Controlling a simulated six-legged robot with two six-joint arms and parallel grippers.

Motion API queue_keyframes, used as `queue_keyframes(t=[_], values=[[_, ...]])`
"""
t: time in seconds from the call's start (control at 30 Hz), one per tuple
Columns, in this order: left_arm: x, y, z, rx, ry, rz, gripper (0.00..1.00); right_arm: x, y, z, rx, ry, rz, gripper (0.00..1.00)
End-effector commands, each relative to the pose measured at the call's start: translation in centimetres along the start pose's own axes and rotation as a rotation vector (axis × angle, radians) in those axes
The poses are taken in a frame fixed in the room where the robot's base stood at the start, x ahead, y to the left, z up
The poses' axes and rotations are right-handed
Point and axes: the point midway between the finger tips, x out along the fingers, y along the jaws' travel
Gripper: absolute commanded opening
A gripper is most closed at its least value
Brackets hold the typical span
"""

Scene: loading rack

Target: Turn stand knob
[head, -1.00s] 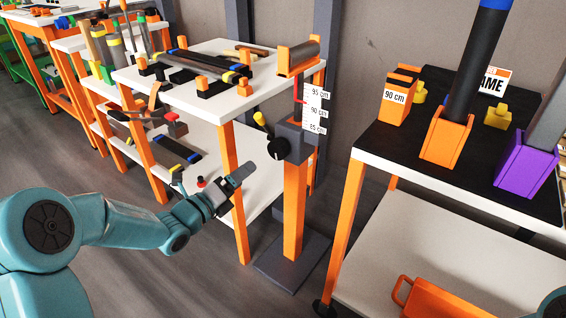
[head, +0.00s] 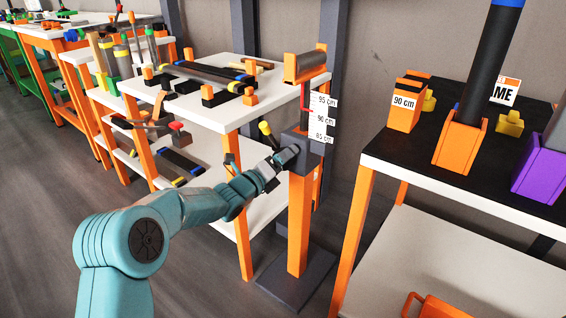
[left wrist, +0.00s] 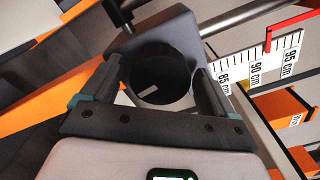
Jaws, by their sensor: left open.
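The stand has an orange post (head: 299,225) on a dark square base (head: 295,283), a grey head block (head: 312,143) and an orange roller cradle (head: 305,65) on top. A white scale (head: 322,118) marked 85, 90 and 95 cm stands beside it, with a red pointer between 90 and 95 cm. My left gripper (head: 285,160) is at the head block and hides the knob in the head view. In the left wrist view the round black knob (left wrist: 160,75) lies between the two open fingers of my left gripper (left wrist: 164,88). Whether they touch it is unclear.
A white-topped table (head: 215,115) with bars and orange blocks stands left of the stand. A black-topped table (head: 405,150) at right carries an orange block labelled 90 cm (head: 404,115) and an orange holder (head: 459,145). Bare floor lies in front at left.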

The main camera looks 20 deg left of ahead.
Motion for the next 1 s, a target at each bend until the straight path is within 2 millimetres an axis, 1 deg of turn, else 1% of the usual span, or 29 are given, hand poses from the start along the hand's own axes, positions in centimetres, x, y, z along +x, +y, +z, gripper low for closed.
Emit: queue_keyframes(t=[0.13, 0.4, 0.47, 0.5, 0.57, 0.6, 0.83, 1.0], values=[[0.74, 0.03, 0.00, 0.001, -0.001, 0.001, 0.89, 0.11, 0.03, -0.09, -0.001, 0.003, 0.000, 0.53], [0.82, 0.01, 0.02, 0.000, -0.001, 0.001, 0.89, 0.10, 0.03, -0.10, -0.001, 0.003, 0.000, 0.53], [0.81, 0.01, 0.02, 0.000, 0.000, 0.001, 0.69, 0.10, 0.03, -0.10, -0.001, 0.003, 0.000, 0.53], [0.81, 0.01, 0.02, 0.000, 0.000, 0.001, 0.56, 0.10, 0.03, -0.09, -0.001, 0.003, 0.000, 0.53], [0.81, 0.01, 0.02, 0.000, -0.001, 0.001, 0.36, 0.10, 0.03, -0.09, -0.001, 0.003, 0.000, 0.53], [0.80, 0.01, 0.02, 0.000, 0.000, 0.001, 0.34, 0.10, 0.03, -0.09, -0.001, 0.003, 0.000, 0.53], [0.79, 0.03, 0.01, -0.016, -0.001, 0.001, 0.34, 0.16, 0.05, -0.09, -0.001, 0.003, 0.000, 0.53], [0.78, 0.05, -0.01, -0.077, -0.001, 0.001, 0.34, 0.35, 0.11, -0.18, -0.001, 0.007, 0.000, 0.53]])
